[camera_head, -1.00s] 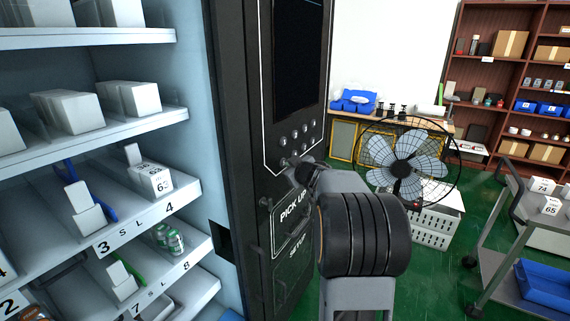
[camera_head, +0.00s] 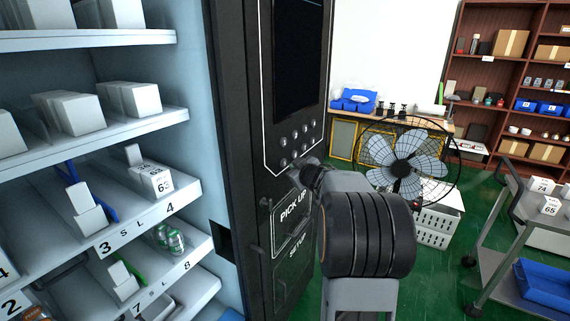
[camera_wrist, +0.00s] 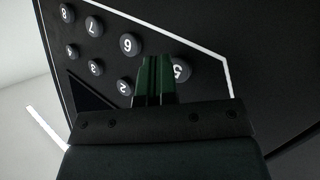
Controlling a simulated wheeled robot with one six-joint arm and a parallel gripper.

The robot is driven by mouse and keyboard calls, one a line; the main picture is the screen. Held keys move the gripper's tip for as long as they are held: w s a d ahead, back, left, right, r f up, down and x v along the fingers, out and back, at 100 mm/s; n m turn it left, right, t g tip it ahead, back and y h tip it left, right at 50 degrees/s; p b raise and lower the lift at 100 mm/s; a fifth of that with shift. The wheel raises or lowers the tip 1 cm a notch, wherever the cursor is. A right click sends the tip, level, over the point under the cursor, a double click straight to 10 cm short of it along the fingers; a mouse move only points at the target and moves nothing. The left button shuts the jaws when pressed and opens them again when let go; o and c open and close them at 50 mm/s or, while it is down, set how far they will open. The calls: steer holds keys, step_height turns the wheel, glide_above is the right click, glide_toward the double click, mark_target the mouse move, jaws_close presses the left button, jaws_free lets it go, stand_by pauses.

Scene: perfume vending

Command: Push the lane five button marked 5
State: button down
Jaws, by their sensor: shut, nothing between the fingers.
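The button marked 5 (camera_wrist: 182,70) is a round dark button with a white numeral. It shows upside down in the wrist view, partly hidden behind the right side of my gripper. My gripper (camera_wrist: 156,62) is shut and empty, its green-tinted fingertips overlapping the left part of button 5. I cannot tell whether they touch it. In the head view my gripper (camera_head: 300,170) is at the lower part of the button panel (camera_head: 297,143), its tips mostly hidden by my wrist.
Button 6 (camera_wrist: 130,44) and button 2 (camera_wrist: 125,87) lie close beside the fingers in the wrist view. The PICK UP flap (camera_head: 292,217) is just below. A fan (camera_head: 404,165) and a cart (camera_head: 515,230) stand to the right.

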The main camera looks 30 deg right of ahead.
steer(key=shift+s+d+p, duration=0.3)
steer(key=shift+s+d, duration=0.1)
steer(key=shift+s, duration=0.35)
steer(key=shift+s+d+p, duration=0.25)
steer(key=shift+s+d, duration=0.15)
steer(key=shift+s, duration=0.35)
steer(key=shift+s+d+p, duration=0.3)
steer(key=shift+s+d, duration=0.1)
steer(key=shift+s, duration=0.35)
